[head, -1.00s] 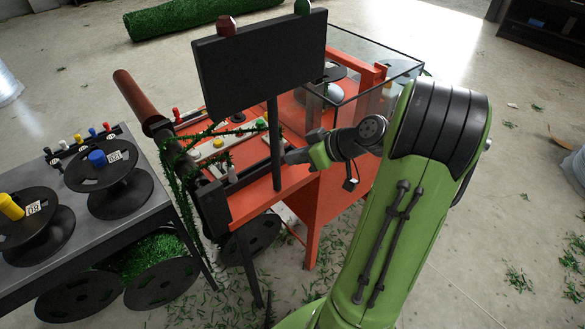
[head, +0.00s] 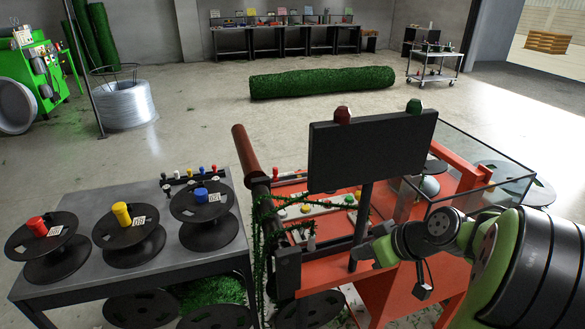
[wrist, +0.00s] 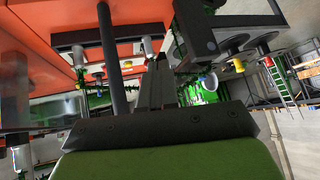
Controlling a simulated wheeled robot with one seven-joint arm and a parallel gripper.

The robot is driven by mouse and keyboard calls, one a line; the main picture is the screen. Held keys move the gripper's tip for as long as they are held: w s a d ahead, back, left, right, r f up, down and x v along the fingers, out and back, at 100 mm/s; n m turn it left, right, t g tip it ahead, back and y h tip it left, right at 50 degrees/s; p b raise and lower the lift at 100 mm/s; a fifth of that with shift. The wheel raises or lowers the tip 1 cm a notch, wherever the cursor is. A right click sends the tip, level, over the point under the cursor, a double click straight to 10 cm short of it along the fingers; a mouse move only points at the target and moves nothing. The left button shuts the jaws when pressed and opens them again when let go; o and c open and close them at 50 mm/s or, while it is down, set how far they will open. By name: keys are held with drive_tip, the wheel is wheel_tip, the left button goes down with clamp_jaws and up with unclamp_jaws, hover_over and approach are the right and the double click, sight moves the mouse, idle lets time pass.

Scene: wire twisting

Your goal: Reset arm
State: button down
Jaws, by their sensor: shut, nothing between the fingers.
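My arm, green and black, reaches in from the lower right of the head view. My gripper (head: 360,253) is beside the dark post (head: 362,215) that carries the black panel; whether it touches the post cannot be told. In the wrist view my gripper's dark fingers (wrist: 156,88) are together with nothing held. The orange machine (head: 330,273) stands below and around it, with a control strip of coloured buttons (head: 318,208) behind the post.
The black panel (head: 370,152) stands above my gripper, and a clear-walled box (head: 470,165) is at the right. A grey table (head: 100,263) with red, yellow and blue-topped spools is at the left. Green tinsel-like wire (head: 262,235) hangs at the machine's left end. Open floor lies behind.

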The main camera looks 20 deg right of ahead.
drive_tip(key=s+a+r+g+h+p, duration=0.2)
drive_tip(key=s+a+r+p, duration=0.15)
drive_tip(key=a+r, duration=0.35)
drive_tip(key=s+a+r+m+h+p, duration=0.1)
drive_tip(key=s+a+r+m, duration=0.1)
drive_tip(key=s, duration=0.5)
drive_tip(key=s+a+r+m+h+p, duration=0.1)
drive_tip(key=s+a+r+p, duration=0.1)
drive_tip(key=s, duration=0.5)
drive_tip(key=shift+a+r+m, duration=0.35)
drive_tip(key=shift+a+m, duration=0.05)
drive_tip(key=shift+a, duration=0.25)
